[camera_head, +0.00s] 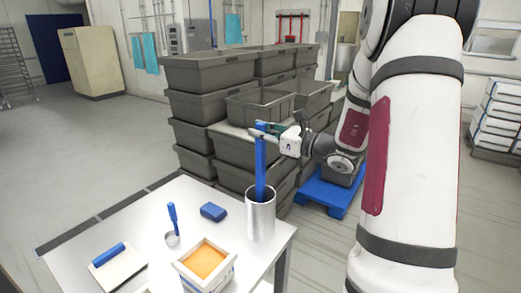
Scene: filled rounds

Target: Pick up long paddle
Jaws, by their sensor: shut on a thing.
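The long paddle (261,170) is blue and stands upright. Its lower end is inside a silver metal cylinder (260,217) at the right corner of the white table, so its bottom is hidden. My gripper (262,133) reaches in from the right and is shut on the paddle near its top end. The fingers are small in the picture and partly overlap the paddle.
Stacked grey crates (195,108) stand close behind. A blue pallet (325,195) lies right.

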